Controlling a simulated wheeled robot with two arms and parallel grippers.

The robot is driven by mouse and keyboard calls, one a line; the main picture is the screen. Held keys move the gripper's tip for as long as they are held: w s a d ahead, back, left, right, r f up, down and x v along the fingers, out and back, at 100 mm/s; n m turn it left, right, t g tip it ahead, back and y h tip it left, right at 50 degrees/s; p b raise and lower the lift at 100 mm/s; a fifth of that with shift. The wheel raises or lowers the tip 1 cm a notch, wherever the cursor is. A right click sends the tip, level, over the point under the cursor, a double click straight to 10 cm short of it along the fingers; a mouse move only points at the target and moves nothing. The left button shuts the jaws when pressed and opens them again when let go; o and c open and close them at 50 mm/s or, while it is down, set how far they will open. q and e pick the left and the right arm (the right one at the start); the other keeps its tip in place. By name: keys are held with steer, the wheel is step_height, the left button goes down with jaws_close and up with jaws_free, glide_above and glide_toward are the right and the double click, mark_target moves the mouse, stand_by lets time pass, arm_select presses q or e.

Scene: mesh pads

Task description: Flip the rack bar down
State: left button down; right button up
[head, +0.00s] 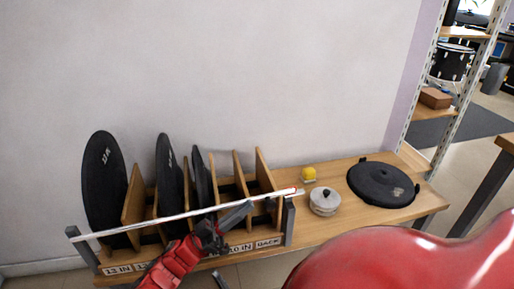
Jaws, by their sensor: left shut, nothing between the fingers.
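The rack bar (150,219) is a thin white rod with a reddish right end. It runs across the front of the wooden rack (132,206), between a grey post at the left (84,250) and a grey post at the right (288,222). It slopes up to the right in the picture. My left gripper (243,213) is shut and empty, at the bar's right half. It overlaps the bar's line in the picture; I cannot tell whether it touches the bar. My right gripper is not in view.
Black round pads (103,183) stand in the rack's slots. Labels (118,269) line its front. On the wooden bench (350,222) to the right are a yellow object (309,174), a white round lidded item (324,203) and a flat black pad (382,185). A metal shelf (437,110) stands beyond.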

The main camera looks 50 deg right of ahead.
arm_select(q)
steer(key=w+a, duration=0.5)
steer(key=a, duration=0.2)
steer(key=shift+a+b, duration=0.3)
steer(key=shift+b, duration=0.1)
steer(key=shift+s, duration=0.1)
